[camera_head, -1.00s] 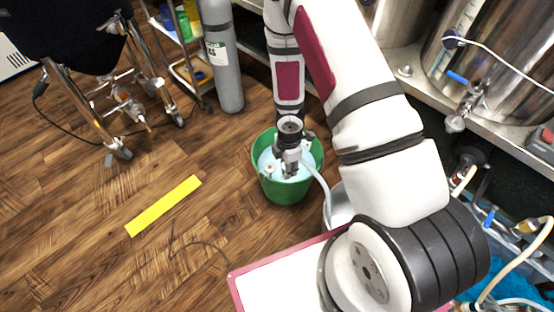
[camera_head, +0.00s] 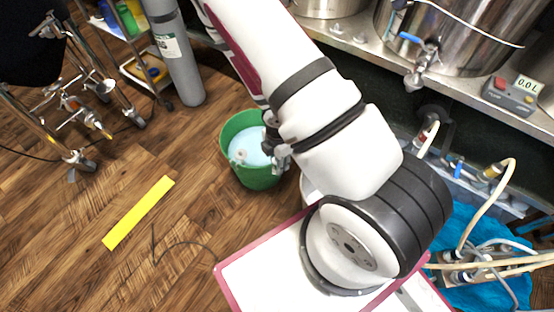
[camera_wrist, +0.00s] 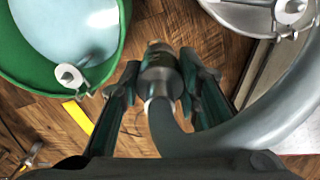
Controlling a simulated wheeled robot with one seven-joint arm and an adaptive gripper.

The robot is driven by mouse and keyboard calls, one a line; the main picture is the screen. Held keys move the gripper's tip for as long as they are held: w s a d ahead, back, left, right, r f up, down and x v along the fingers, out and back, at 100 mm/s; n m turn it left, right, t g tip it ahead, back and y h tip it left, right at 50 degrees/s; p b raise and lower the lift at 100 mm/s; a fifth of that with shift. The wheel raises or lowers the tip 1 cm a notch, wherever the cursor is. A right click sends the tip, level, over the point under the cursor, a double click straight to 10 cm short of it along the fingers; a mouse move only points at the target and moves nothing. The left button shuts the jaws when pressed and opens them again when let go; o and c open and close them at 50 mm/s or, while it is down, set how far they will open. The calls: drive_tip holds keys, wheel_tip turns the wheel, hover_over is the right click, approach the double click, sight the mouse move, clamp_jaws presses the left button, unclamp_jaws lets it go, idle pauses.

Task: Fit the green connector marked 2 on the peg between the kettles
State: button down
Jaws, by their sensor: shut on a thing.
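My gripper (camera_wrist: 160,85) is shut on a metal hose connector (camera_wrist: 158,72). A thick grey hose (camera_wrist: 255,125) curves from it to the right. No green colour or number 2 can be made out on the connector. In the head view my gripper (camera_head: 275,148) is partly hidden by my arm, at the right rim of the green bucket (camera_head: 262,180). Two kettles, one at the top (camera_head: 325,8) and one at right (camera_head: 450,45), stand on a steel shelf (camera_head: 385,62). Small metal fittings (camera_head: 337,29) sit between them; I cannot tell whether one is the peg.
The green bucket holds pale liquid and a small fitting (camera_wrist: 68,76). A metal pot (camera_wrist: 245,18) is beside it. A red-edged white board (camera_head: 265,275), a blue cloth (camera_head: 480,225) and hoses (camera_head: 487,205) lie at the front and right. A grey gas cylinder (camera_head: 178,60) stands behind.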

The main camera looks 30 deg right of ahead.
drive_tip(key=shift+r, duration=0.15)
drive_tip(key=shift+r+p, duration=1.9)
drive_tip(key=shift+r, duration=0.2)
